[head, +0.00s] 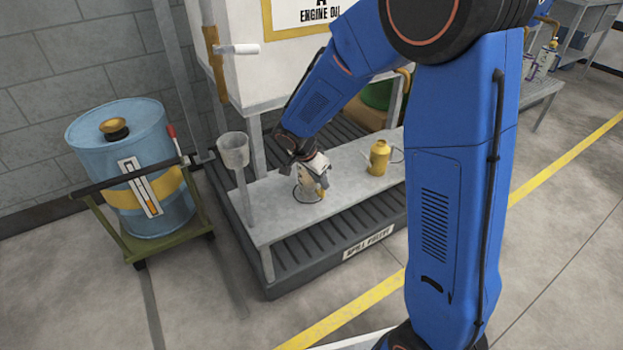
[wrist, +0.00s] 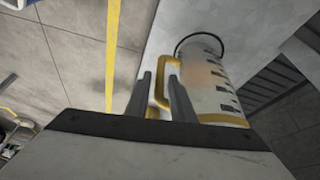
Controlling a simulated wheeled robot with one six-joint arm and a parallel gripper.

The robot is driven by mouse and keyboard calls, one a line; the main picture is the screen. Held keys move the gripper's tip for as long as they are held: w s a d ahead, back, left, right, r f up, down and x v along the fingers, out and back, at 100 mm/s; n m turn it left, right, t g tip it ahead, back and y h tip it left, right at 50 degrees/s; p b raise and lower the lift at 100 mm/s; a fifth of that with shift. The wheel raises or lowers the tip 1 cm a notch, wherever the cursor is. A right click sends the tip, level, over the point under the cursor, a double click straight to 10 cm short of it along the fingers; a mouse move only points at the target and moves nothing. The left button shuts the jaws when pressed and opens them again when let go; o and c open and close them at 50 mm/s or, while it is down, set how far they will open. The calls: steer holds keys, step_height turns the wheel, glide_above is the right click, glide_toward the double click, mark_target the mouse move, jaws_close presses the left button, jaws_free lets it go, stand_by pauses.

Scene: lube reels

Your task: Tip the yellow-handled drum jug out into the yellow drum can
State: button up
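The drum jug (head: 308,188) stands on the grey bench, under the end of my arm. In the wrist view the jug (wrist: 212,82) is pale with dark graduation marks, a yellow rim and a yellow handle (wrist: 159,85). My gripper (wrist: 160,80) has one finger on each side of the handle, the right one between handle and jug body. Whether the fingers press on the handle is unclear. In the head view my gripper (head: 312,165) partly covers the jug. The yellow can (head: 379,157), with a thin spout, stands on the bench to the right, apart from the jug.
The bench (head: 275,210) stands over a dark ribbed spill pallet (head: 365,222). A grey funnel cup (head: 233,150) rises at the bench's left end. A blue drum (head: 125,130) on a green cart (head: 160,245) is further left. A white tank (head: 285,60) stands behind.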

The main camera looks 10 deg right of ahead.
mark_target(323, 196)
steer(key=x, duration=0.4)
steer(key=shift+w+d+f, duration=0.1)
jaws_close()
stand_by(1.3)
